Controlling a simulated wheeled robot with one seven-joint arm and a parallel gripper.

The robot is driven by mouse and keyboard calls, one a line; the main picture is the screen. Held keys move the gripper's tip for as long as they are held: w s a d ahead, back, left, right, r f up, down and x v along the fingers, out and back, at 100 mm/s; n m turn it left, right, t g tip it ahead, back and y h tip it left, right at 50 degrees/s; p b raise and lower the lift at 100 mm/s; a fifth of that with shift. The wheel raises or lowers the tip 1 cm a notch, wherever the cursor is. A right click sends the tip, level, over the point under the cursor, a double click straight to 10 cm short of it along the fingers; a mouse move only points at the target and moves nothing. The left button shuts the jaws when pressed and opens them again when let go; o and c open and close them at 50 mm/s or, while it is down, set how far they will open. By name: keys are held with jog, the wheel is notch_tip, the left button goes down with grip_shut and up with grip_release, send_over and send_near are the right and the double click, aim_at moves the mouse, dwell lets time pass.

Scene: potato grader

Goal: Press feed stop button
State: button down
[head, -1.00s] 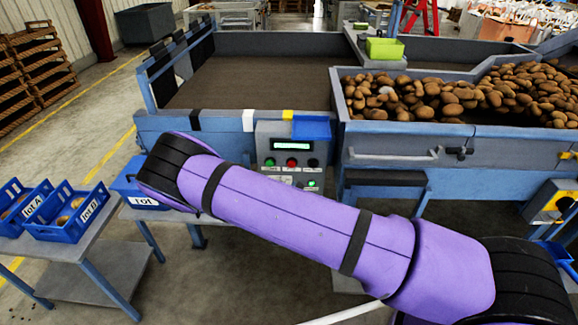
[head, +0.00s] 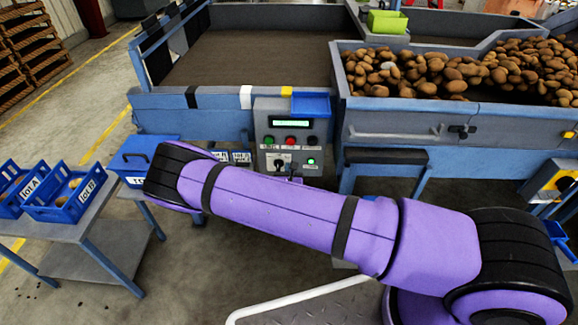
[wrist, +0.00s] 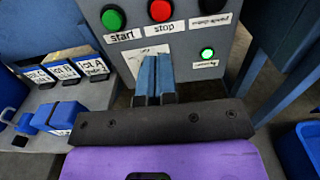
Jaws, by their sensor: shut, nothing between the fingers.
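The red stop button (head: 291,140) sits in the middle of a row on the grey control panel (head: 262,108), between a green button (head: 268,140) and a dark one (head: 311,140). In the wrist view the red button (wrist: 160,10) is at the top edge, partly cut off, above a label reading "stop" (wrist: 163,29). The green button (wrist: 113,17) is labelled "start". My gripper (wrist: 154,60) is shut and empty, its blue fingertips in the picture just below the stop label. I see no contact with the red button. In the head view my arm hides most of the gripper.
A lit green button (wrist: 207,53) is low on the panel, right of my fingers. A blue box (head: 310,103) juts out at the panel's top right. Blue crates (head: 68,208) stand on a side table at the left. The potato bin (head: 400,112) is right of the panel.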

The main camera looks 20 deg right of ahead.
aim_at(290, 143)
jog(key=x, duration=1.1)
jog(key=shift+w+d, duration=0.1)
jog(key=shift+w, duration=0.25)
